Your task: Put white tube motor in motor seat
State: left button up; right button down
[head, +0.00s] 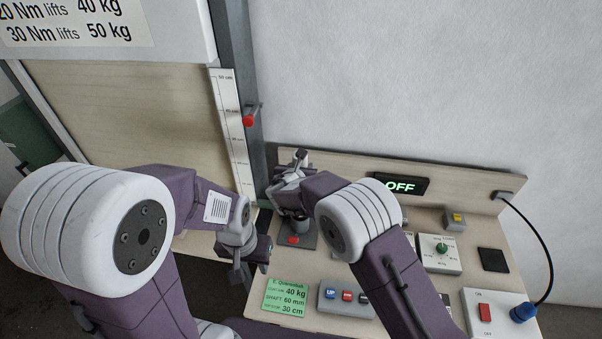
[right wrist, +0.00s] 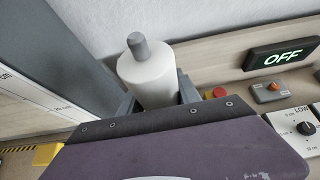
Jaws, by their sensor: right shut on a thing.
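In the right wrist view, the white tube motor (right wrist: 148,78) is a white cylinder with a grey rounded tip, standing roughly upright between the dark fingers of my right gripper (right wrist: 150,98). In the head view, my right gripper (head: 290,181) is over the back left of the bench, and its own wrist hides most of the motor. A dark grey plate (head: 308,243) with a red spot lies below it. I cannot tell whether this is the motor seat or whether the motor touches it. My left gripper (head: 250,264) is open and empty, pointing down by the bench's left edge.
The bench holds a green card (head: 286,297), a box with blue and red buttons (head: 345,298), a green-knob dial box (head: 440,252) and a red switch box (head: 495,312). An OFF display (head: 400,185) is on the backboard. A shutter frame with a scale (head: 234,130) rises at left.

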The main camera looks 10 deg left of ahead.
notch_tip(320, 180, down, 4)
jog(key=shift+f+p, duration=0.15)
jog(key=shift+p, duration=0.15)
jog(key=c, duration=0.9)
grip_release()
jog(key=shift+s+f, duration=0.1)
jog(key=shift+s, duration=0.05)
jog(key=shift+o, duration=0.2)
